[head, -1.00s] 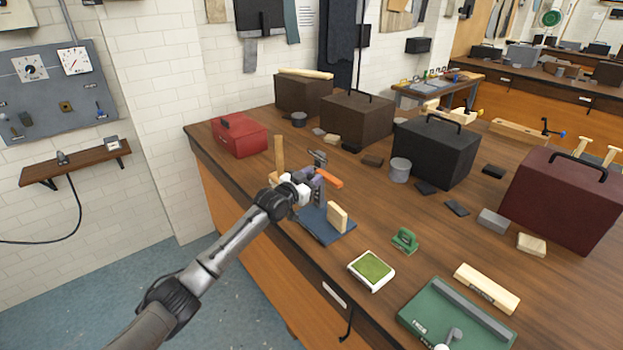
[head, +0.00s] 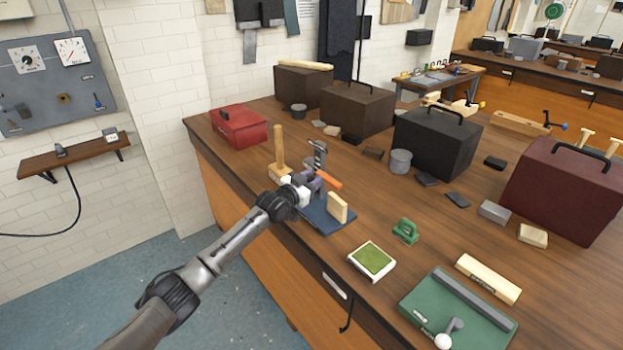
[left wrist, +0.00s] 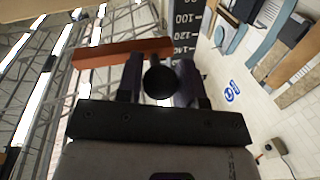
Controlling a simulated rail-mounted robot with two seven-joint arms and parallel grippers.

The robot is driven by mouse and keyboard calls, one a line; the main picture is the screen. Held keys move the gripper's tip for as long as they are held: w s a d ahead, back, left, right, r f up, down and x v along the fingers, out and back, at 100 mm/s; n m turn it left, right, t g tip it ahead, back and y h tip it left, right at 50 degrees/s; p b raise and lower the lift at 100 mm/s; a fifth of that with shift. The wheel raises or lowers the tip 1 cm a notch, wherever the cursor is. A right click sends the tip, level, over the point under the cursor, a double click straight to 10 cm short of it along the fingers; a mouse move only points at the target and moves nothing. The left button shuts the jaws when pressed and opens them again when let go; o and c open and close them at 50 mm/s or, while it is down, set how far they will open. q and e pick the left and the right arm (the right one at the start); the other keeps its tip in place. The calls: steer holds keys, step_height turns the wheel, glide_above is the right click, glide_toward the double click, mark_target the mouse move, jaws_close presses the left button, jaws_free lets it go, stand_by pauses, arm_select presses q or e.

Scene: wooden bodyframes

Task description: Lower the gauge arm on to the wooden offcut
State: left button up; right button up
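The gauge has a blue base (head: 318,222), an upright grey post (head: 319,156) and an orange arm (head: 328,180). The wooden offcut (head: 338,208) stands upright on the base. The arm's orange end appears just above and behind the offcut's top; I cannot tell whether they touch. My left gripper (head: 307,181) is at the gauge. In the left wrist view its purple fingers (left wrist: 160,82) close around a dark round knob beside the orange arm (left wrist: 115,54), with the numbered scale (left wrist: 188,32) behind. The offcut is hidden there. My right gripper is not in view.
A wooden-handled item (head: 279,148) stands close behind my left gripper. A green stamp-like object (head: 405,231) and a white-framed green pad (head: 372,261) lie to the right. A red box (head: 239,127) sits at the bench's far left. The bench front edge runs below my arm.

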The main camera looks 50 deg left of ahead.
arm_select(q)
steer(key=o, duration=0.4)
steer(key=shift+s+d, duration=0.1)
steer(key=shift+s, duration=0.35)
steer(key=s+d+p, duration=0.1)
steer(key=s+p, duration=0.1)
steer(key=s, duration=1)
steer(key=shift+s+d+p, duration=0.3)
steer(key=shift+s+d, duration=0.05)
steer(key=shift+s, duration=0.05)
